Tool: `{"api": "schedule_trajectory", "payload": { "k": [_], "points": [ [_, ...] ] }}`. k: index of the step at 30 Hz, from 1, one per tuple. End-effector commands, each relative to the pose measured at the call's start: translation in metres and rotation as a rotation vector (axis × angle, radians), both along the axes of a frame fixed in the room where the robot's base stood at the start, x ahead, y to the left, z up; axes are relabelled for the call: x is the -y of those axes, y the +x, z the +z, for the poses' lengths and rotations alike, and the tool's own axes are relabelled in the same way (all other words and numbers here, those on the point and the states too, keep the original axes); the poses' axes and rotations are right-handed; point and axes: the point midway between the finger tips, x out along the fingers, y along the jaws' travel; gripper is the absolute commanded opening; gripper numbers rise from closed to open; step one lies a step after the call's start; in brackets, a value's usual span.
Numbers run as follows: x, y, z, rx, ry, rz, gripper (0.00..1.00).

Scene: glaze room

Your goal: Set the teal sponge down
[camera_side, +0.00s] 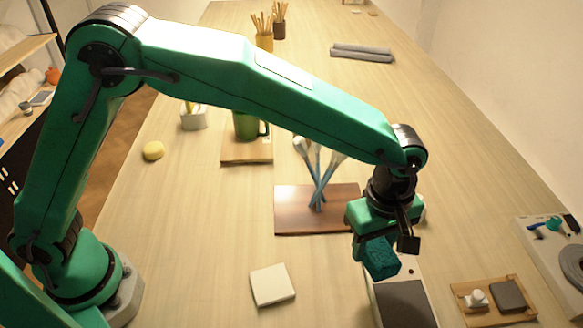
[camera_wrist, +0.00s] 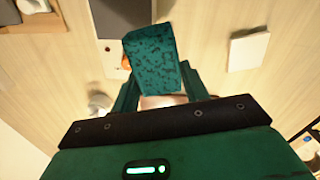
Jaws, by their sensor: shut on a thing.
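The teal sponge (camera_side: 381,257) is a dark-speckled block held in my gripper (camera_side: 372,226). In the wrist view the sponge (camera_wrist: 152,55) sits between the two green fingers (camera_wrist: 158,88), which are shut on it. The sponge hides part of the device.
A white tile (camera_side: 272,284) lies to the left, with bare table around it. A wooden tray (camera_side: 460,291) with a grey block is at right. A green mug (camera_side: 246,126) is farther back.

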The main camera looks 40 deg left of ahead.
Motion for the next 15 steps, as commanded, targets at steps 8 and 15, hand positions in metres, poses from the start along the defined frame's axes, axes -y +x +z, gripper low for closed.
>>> {"api": "schedule_trajectory", "payload": {
  "k": [8,15],
  "points": [
    [-0.035,0.085,0.003,0.000,0.000,0.462,0.20],
    [-0.080,0.149,0.005,0.001,0.000,0.854,0.20]
  ]
}}
